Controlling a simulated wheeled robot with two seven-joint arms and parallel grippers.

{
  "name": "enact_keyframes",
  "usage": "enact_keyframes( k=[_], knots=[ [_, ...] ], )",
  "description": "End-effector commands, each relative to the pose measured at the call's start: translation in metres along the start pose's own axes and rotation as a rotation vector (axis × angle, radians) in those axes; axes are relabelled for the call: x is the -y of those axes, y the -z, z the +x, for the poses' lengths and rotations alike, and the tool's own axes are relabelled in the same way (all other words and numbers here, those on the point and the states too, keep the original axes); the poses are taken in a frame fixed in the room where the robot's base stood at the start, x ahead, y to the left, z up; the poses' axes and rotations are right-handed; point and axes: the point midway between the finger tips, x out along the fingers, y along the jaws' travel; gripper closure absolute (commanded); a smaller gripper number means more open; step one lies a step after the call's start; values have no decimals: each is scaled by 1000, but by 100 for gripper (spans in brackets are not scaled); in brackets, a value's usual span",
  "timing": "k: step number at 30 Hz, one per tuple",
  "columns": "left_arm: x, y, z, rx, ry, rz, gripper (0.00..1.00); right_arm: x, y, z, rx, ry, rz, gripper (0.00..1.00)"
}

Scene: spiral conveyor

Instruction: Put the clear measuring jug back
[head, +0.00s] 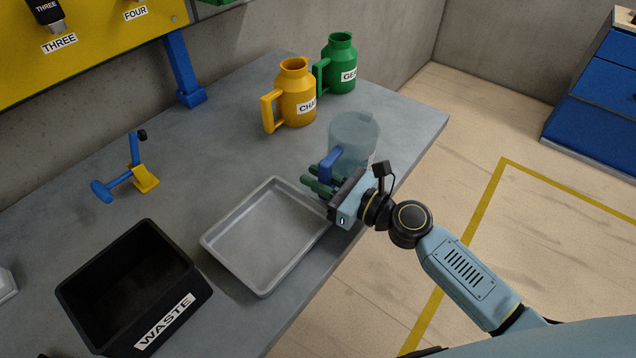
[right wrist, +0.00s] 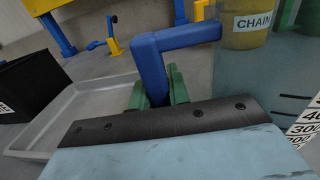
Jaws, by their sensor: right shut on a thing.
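The clear measuring jug (head: 354,137) is see-through with a blue handle (head: 329,163). It is near the right end of the grey bench, in front of the yellow and green jugs. My right gripper (head: 322,181) is shut on the blue handle, with its green fingers on either side of it. In the right wrist view the handle (right wrist: 164,58) is between the green fingers, and the clear jug wall (right wrist: 262,85) with its printed scale is at the right. I cannot tell whether the jug's base touches the bench. My left gripper is not in view.
A yellow jug marked CHAIN (head: 296,92) and a green jug (head: 340,63) stand behind. A grey metal tray (head: 222,243) lies left of my right gripper, beyond it a black WASTE bin (head: 190,310). A blue and yellow tool (head: 122,183) is at back left. The bench's right edge is close.

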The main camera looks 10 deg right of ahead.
Motion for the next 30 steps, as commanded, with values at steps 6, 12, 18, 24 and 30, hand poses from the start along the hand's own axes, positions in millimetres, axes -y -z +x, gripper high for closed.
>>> enact_keyframes(
  k=[6,12,18,24,30],
  knots=[
    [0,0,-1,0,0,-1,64,0,-2,0,2,0,0,100],
    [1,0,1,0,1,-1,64,0,1,0,1,0,0,72],
    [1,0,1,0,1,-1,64,0,1,0,1,0,0,60],
    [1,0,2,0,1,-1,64,0,2,0,1,0,0,60],
    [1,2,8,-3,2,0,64,3,4,-9,-1,-11,0,60]
  ],
)
